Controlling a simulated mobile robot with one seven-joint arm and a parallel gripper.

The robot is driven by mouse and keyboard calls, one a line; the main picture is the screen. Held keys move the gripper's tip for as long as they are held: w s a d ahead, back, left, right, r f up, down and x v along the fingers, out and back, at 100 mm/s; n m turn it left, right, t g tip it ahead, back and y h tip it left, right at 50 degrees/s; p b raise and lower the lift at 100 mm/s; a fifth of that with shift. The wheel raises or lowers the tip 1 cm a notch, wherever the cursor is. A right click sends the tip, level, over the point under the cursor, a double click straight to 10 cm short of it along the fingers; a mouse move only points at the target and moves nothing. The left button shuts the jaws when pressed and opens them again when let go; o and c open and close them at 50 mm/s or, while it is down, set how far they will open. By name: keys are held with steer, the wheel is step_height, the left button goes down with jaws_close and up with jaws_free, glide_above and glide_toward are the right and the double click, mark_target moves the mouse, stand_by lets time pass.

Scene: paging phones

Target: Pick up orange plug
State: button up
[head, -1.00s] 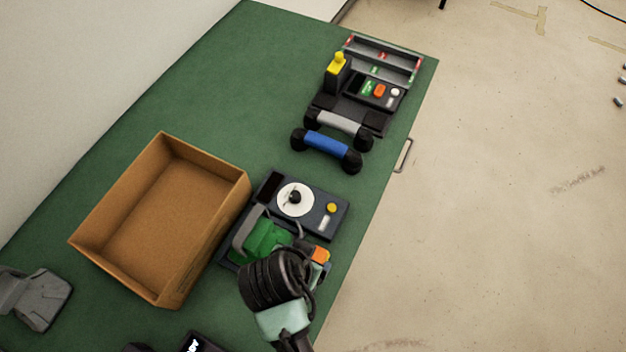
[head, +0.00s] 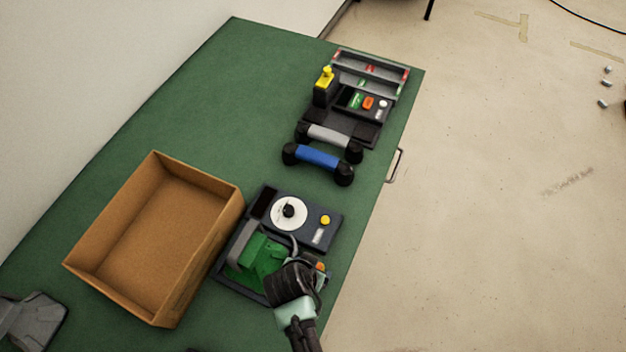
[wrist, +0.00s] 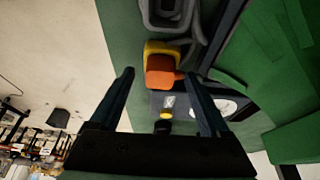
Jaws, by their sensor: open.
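The orange plug (wrist: 160,72) shows in the wrist view just beyond and between the fingertips, with a yellow part at its far end. In the head view only a bit of the orange plug (head: 320,267) shows at the right edge of the dark device, beside my wrist. My gripper (wrist: 155,76) is open, with one finger on each side of the plug's line, and nothing is held. In the head view my arm's end hides the fingers and much of the plug. The dark device (head: 333,226) has a white dial, a yellow button and a green board.
An empty cardboard box (head: 203,262) stands left of the device on the green table (head: 160,110). Blue (head: 318,157) and grey (head: 329,135) handsets and a black device with a yellow knob (head: 325,78) are farther back. The table's right edge is close to my arm.

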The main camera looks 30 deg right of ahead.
jaws_close()
stand_by(0.4)
